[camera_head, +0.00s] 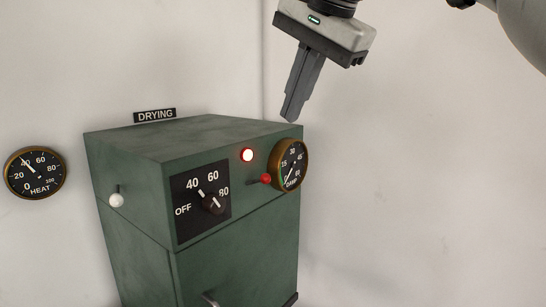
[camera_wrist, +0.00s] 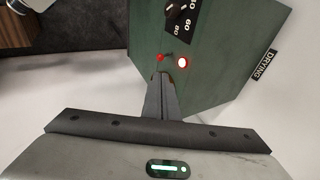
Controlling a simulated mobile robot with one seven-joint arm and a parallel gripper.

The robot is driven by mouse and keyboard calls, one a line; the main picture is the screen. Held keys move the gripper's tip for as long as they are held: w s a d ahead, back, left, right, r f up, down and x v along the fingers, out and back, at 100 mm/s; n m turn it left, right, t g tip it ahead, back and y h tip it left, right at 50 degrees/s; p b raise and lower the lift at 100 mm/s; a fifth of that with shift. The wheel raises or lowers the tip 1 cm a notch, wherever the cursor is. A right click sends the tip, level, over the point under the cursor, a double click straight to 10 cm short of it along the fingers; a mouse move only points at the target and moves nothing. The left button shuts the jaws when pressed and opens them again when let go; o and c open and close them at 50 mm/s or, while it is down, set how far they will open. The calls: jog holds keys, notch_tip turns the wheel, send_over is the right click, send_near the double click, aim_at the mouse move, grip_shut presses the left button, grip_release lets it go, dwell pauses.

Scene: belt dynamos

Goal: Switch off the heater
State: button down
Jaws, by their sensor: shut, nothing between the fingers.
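The heater is a green cabinet (camera_head: 130,145) labelled DRYING, also in the wrist view (camera_wrist: 215,85). Its black dial plate reads OFF, 40, 60, 80. The dark knob (camera_head: 213,204) has a white mark pointing up-left, apparently toward 40; the wrist view shows part of the knob (camera_wrist: 176,11). A red lamp (camera_head: 247,155) glows on the front, also in the wrist view (camera_wrist: 182,62). A small red-tipped lever (camera_head: 265,179) is beside it. My gripper (camera_head: 291,115) is shut and empty, above the cabinet's right end, apart from the knob; its fingers show in the wrist view (camera_wrist: 161,82).
A white-balled lever (camera_head: 116,200) sticks out of the cabinet's left side. A DAMP gauge (camera_head: 289,165) is at the front's right end. A HEAT gauge (camera_head: 35,173) is on the wall, needle near 40. Space right of the cabinet looks clear.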

aim_at(269, 178)
jog(key=b+x, duration=0.2)
jog(key=x, duration=1.2)
jog(key=shift+s+f+b, duration=0.1)
jog(key=shift+b, duration=0.2)
jog(key=shift+s+d+f+y+b, duration=0.15)
jog(key=shift+y+b, duration=0.15)
jog(key=shift+b, duration=0.35)
jog(key=shift+f+t+b, duration=0.15)
jog(key=shift+t+b, duration=0.15)
jog(key=shift+b, duration=0.05)
jog(key=shift+d+f+b, duration=0.1)
jog(key=shift+b, duration=0.2)
notch_tip(269, 178, down, 6)
jog(key=s+d+t+y+b, duration=0.1)
jog(key=t+y+b, duration=0.3)
jog(key=b, duration=1.2)
jog(key=shift+d+m+y+b, duration=0.2)
jog(key=shift+m+y+b, duration=0.2)
jog(key=shift+y, duration=0.1)
jog(key=shift+r, duration=0.2)
